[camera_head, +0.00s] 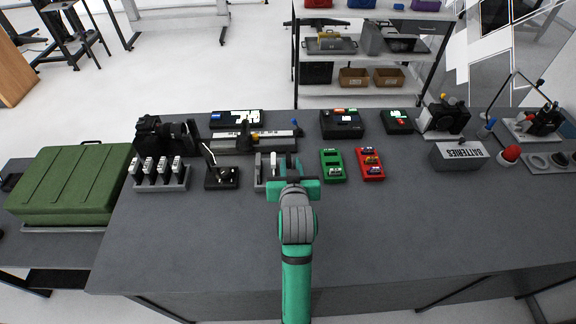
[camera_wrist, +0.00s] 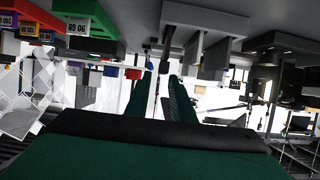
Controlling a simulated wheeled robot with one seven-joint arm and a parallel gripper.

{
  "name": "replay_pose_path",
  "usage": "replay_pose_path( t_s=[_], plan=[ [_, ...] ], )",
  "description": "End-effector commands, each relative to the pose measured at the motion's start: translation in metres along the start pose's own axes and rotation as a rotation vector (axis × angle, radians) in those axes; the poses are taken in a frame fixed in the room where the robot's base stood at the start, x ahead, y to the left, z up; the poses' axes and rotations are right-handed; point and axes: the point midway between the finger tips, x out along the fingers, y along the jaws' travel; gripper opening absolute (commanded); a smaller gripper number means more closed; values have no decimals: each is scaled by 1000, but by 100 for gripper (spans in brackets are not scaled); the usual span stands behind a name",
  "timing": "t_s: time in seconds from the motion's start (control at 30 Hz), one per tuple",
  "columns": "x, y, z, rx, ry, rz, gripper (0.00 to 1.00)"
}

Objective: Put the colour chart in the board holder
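My gripper (camera_head: 285,163) is low over the middle of the table, pointing away from my body. In the wrist view, its two green fingers (camera_wrist: 163,82) stand apart with a bright gap between them; I see nothing clearly gripped. A grey slotted block (camera_head: 260,172), possibly the board holder, stands just left of the gripper. Grey upright parts also show at the top of the wrist view (camera_wrist: 195,45). A flat black piece with white and coloured patches (camera_head: 236,118) lies at the back left; I cannot tell whether it is the colour chart.
A green tray (camera_head: 332,166) and a red tray (camera_head: 370,162) lie right of the gripper. A grey battery box (camera_head: 458,155) stands farther right. A grey rack (camera_head: 161,178) and a green case (camera_head: 70,183) are at left. The table front (camera_head: 400,225) is clear.

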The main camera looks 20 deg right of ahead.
Motion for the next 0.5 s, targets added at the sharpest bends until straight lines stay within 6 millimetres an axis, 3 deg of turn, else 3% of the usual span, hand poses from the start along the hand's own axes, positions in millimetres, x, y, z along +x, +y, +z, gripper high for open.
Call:
replay_pose_path(
  t_s=[0.5],
  plan=[
    [52, -5, 3, -2, 0, -4, 22]
  ],
)
